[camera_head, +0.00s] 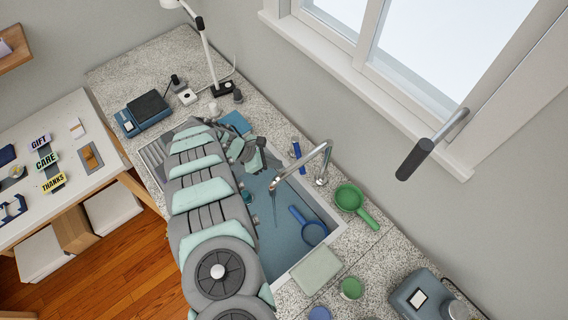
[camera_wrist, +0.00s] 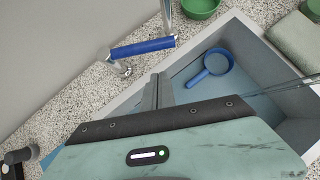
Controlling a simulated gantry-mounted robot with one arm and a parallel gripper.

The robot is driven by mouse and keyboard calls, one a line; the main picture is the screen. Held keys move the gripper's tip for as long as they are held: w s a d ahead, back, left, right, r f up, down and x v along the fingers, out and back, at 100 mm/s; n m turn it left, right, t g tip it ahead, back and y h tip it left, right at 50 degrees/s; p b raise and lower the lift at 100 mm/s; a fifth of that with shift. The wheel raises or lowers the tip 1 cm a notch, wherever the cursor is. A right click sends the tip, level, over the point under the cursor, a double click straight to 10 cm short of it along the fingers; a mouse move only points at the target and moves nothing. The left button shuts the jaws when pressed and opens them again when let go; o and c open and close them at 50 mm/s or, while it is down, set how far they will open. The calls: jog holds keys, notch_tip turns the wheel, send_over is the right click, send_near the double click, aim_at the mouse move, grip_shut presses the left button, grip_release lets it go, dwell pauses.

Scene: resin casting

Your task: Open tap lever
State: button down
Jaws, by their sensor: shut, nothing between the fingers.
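The tap (camera_head: 318,160) is a chrome arched spout at the back rim of the sink. Its lever has a blue handle (camera_head: 297,152), standing beside the tap base. In the wrist view the blue lever (camera_wrist: 143,47) lies nearly crosswise on a metal stem, just beyond my fingertips. My gripper (camera_wrist: 159,82) is shut and empty, over the sink's back edge, with a visible gap in the picture between it and the lever. In the head view my gripper (camera_head: 262,158) is partly hidden by my arm. A thin streak hangs below the spout; I cannot tell if it is water.
A blue ladle-like cup (camera_head: 312,232) lies in the sink (camera_head: 335,213). A green pan (camera_head: 350,197) stands right of the tap, with a folded cloth (camera_head: 316,270) in front. A scale (camera_head: 146,112) and lamp (camera_head: 207,45) stand on the left counter.

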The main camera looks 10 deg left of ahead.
jog(key=b+v, duration=0.1)
jog(key=v, duration=0.7)
jog(key=shift+r+b, duration=0.35)
